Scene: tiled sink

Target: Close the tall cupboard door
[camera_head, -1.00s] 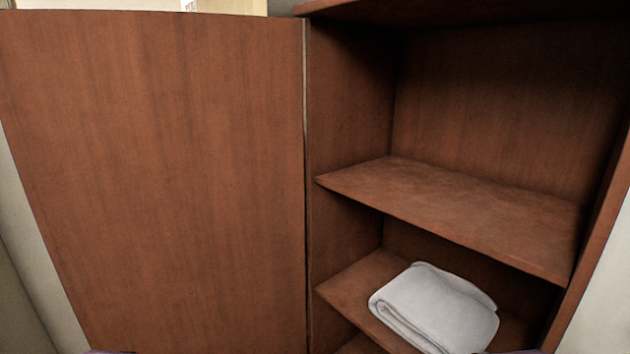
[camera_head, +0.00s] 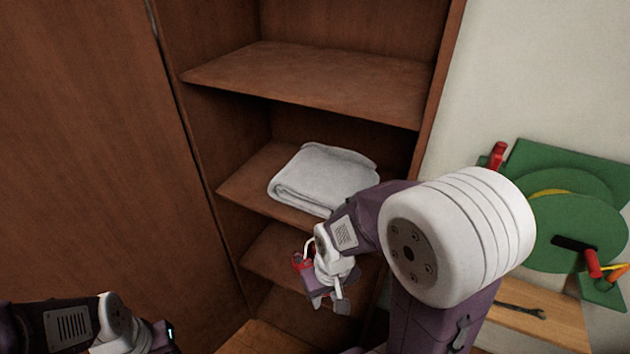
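The tall cupboard (camera_head: 436,85) stands open in front of me, its brown wooden shelves bare to view. Its door (camera_head: 85,160) is swung wide open to the left, with its inner face towards me. My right gripper (camera_head: 328,300) is low in front of the lower shelves, with no contact with the door; its fingers are small and partly turned away, so whether they are open is unclear. My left arm (camera_head: 80,325) shows at the bottom left in front of the door; its fingertips are not in view.
A folded white towel (camera_head: 325,175) lies on a middle shelf. At the right, a green reel-like object (camera_head: 580,230) with red handles stands by the pale wall, near a wooden board (camera_head: 535,315) with a dark tool on it.

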